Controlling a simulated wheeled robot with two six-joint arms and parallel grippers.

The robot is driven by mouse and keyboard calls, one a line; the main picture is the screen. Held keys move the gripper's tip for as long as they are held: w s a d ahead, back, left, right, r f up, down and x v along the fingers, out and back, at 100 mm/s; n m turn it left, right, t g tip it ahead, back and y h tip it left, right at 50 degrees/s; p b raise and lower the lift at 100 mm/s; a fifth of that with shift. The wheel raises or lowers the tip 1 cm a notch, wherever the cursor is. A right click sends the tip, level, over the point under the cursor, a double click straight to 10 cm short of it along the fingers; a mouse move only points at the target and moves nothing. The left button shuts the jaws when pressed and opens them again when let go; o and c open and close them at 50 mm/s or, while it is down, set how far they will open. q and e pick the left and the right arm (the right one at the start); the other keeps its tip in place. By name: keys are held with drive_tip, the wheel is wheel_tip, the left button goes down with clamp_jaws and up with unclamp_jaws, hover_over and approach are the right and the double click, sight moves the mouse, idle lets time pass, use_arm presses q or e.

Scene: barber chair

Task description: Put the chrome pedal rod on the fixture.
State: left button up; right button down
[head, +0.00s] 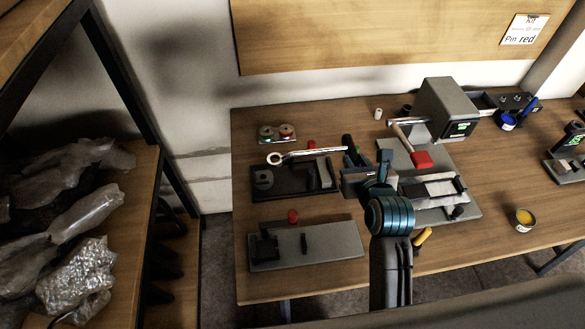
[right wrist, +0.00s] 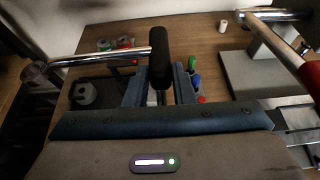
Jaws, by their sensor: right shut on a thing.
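The chrome pedal rod (head: 310,153) has a ring at its left end and a black grip at its right end. My right gripper (head: 353,165) is shut on the black grip. The right wrist view shows the black grip (right wrist: 160,58) upright between the fingers, with the chrome bar (right wrist: 100,58) reaching left to the ring. The rod appears above the back part of a dark fixture (head: 285,191), which carries a round grey piece and an upright block. I cannot tell the gap between rod and fixture. My left gripper is not in view.
A grey plate (head: 340,245) with black blocks lies in front of the dark fixture. Colored rolls (head: 276,133) stand behind. A shelf with bags (head: 78,275) is left.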

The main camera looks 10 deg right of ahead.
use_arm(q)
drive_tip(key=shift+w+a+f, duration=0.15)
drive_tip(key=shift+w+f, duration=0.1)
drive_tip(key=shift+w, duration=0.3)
use_arm(e)
wheel_tip(320, 180, down, 3)
drive_tip(key=s, duration=0.1)
use_arm(q)
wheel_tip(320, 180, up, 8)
drive_tip(key=p, duration=0.8)
use_arm(e)
hover_over(328, 183)
wheel_tip(328, 183, down, 2)
wheel_tip(328, 183, down, 10)
drive_tip(key=b, duration=0.9)
drive_tip(key=shift+f, duration=0.2)
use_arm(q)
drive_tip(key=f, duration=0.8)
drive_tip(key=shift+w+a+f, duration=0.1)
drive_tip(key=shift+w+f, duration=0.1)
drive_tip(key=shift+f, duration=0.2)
use_arm(e)
drive_tip(key=shift+f, duration=0.1)
